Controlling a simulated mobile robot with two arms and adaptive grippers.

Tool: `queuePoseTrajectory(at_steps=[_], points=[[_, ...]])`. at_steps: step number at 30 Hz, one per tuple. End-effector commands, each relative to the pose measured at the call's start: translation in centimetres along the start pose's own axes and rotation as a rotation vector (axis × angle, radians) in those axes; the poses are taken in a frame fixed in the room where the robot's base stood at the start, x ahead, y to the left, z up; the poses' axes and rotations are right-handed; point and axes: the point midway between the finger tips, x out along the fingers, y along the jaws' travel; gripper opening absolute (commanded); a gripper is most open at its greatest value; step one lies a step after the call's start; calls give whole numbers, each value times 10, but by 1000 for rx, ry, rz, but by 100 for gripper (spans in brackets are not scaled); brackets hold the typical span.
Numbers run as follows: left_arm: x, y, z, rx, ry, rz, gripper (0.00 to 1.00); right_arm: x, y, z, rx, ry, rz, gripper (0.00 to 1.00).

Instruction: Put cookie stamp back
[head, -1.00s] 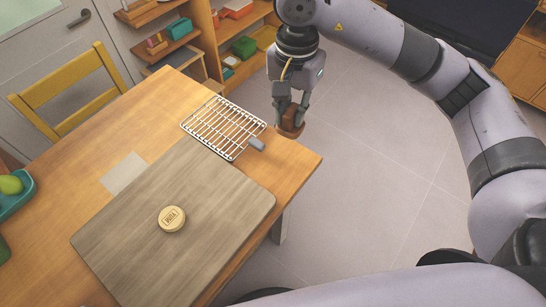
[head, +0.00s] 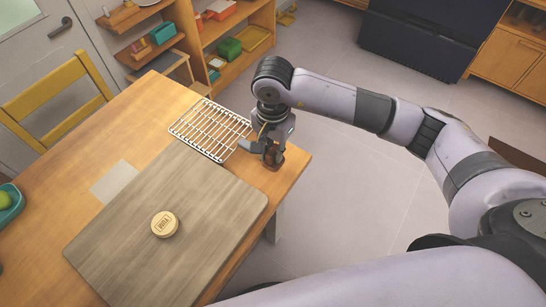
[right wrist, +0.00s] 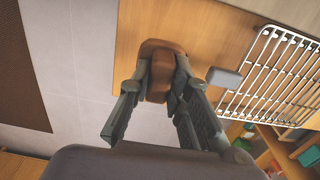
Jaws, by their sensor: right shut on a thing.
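The brown cookie stamp (head: 275,161) is held in my right gripper (head: 270,155) at the table's right corner. In the right wrist view the fingers of the right gripper (right wrist: 160,95) are shut on the stamp (right wrist: 158,48), with its wide rounded part beyond the fingertips. The stamp shows over the wooden tabletop close to its edge; I cannot tell whether it touches the wood. A round pale cookie (head: 164,224) with a stamped mark lies on the grey-brown board (head: 200,190). My left gripper is not in view.
A wire cooling rack (head: 208,130) lies left of my right gripper, with a small grey block (right wrist: 224,79) close to it. The table (head: 75,150) has bare wood around a pale square sheet (head: 114,182). A yellow chair (head: 58,95) and open shelves (head: 222,45) stand behind.

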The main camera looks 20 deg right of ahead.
Motion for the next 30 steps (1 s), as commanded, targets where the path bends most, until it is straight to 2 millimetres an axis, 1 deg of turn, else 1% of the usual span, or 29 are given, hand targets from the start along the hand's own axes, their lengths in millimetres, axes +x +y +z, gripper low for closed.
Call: queuePoseTrajectory(at_steps=[6, 8, 15, 20, 21, 29, 30], points=[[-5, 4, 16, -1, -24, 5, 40, 31, 1, 1, 1, -3, 5, 0], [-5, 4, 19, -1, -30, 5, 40, 38, 1, 1, 1, -2, 5, 0], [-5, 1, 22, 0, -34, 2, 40, 39, 1, 0, -1, -1, 2, 0], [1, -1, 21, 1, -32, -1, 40, 44, 1, 0, -1, 0, 2, 0], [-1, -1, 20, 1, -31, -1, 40, 42, 1, 0, -1, -1, 2, 20], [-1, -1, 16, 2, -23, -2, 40, 42, 1, 0, 0, -1, 2, 38], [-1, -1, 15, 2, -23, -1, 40, 42, 1, 0, 0, -1, 2, 38]])
